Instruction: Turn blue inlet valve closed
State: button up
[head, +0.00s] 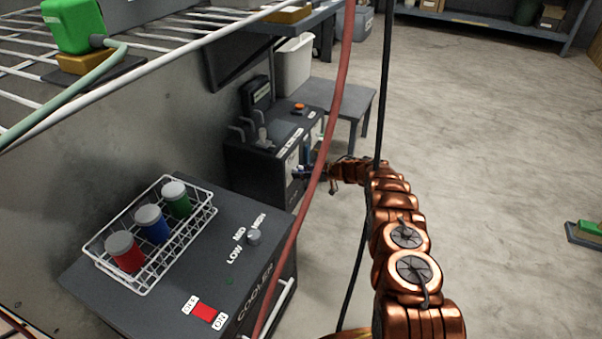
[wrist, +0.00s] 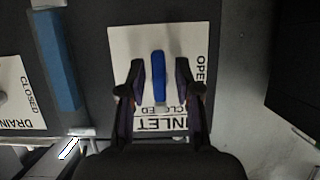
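The blue inlet valve handle (wrist: 158,75) is a slim bar on a white INLET plate (wrist: 120,45) in the wrist view. It stands upright in the picture. Its lower end covers part of the word CLOSED; OPEN is printed at the plate's right edge. My gripper (wrist: 160,68) is open, with one finger on each side of the handle and a visible gap to each. In the head view my gripper (head: 309,172) is at the front of a dark unit (head: 262,170), and the handle cannot be made out there.
A DRAIN plate (wrist: 15,85) and a wide blue strip (wrist: 57,60) lie left of the inlet plate. In the head view, a red hose (head: 338,95) and a black cable hang before the unit.

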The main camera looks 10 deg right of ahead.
dwell(0.3)
jog(key=v, duration=1.2)
dwell(0.3)
